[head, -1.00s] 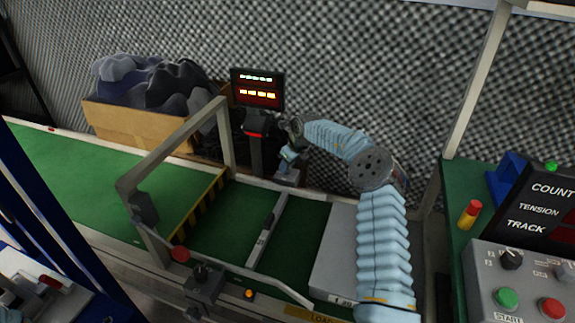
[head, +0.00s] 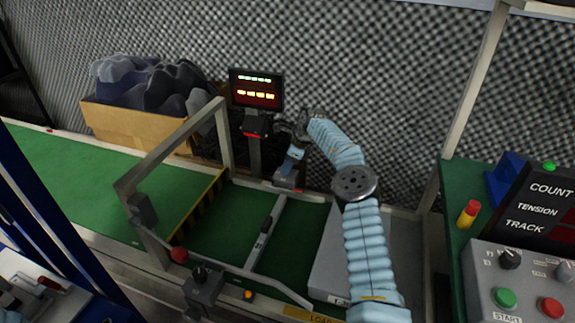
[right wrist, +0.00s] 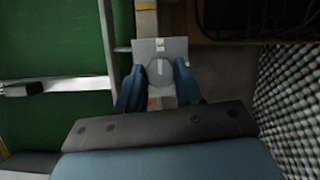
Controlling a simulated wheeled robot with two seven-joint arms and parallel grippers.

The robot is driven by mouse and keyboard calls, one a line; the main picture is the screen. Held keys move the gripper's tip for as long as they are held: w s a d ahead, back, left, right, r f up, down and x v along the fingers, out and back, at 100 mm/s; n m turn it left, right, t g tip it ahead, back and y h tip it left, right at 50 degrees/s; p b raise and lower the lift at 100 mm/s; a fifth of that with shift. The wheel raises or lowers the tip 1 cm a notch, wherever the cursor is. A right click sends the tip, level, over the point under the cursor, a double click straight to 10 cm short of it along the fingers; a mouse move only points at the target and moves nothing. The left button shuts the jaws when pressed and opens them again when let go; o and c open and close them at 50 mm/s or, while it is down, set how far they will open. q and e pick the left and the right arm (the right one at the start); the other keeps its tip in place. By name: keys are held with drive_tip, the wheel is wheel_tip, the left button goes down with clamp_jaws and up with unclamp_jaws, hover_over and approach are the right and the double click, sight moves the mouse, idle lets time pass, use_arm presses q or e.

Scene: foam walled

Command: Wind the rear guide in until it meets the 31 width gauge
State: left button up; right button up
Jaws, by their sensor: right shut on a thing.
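A flat grey block (head: 325,262) with a small white label lies on the green belt, partly behind my right arm; I take it for the width gauge, but cannot read the number. The rear guide (head: 318,195) is a pale rail along the belt's far side. At this rail a grey knob mount (head: 285,184) stands below the scanner post. My right gripper (head: 291,163) reaches down to it. In the right wrist view, its two blue fingers (right wrist: 159,78) are shut on a round grey knob (right wrist: 158,70) in front of a pale plate. The left gripper does not show.
A pale gate frame (head: 168,145) spans the belt at left. A lit display (head: 256,90) stands behind the guide, beside a carton (head: 135,125) of dark foam. A control panel (head: 525,285) is at right. A bar (head: 265,235) crosses the belt.

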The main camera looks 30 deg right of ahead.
drive_tip(key=shift+s+d+f, duration=0.1)
drive_tip(key=shift+f, duration=0.05)
drive_tip(key=o, duration=1)
drive_tip(key=shift+o, duration=0.2)
drive_tip(key=shift+d+r, duration=0.1)
drive_tip(key=shift+r, duration=0.45)
drive_tip(key=v, duration=0.3)
drive_tip(key=shift+s+d+r, duration=0.1)
drive_tip(key=shift+r, duration=0.15)
drive_tip(key=s+d+b, duration=0.2)
drive_tip(key=s+d, duration=0.6)
drive_tip(key=s, duration=0.1)
drive_tip(key=shift+d+r, duration=0.2)
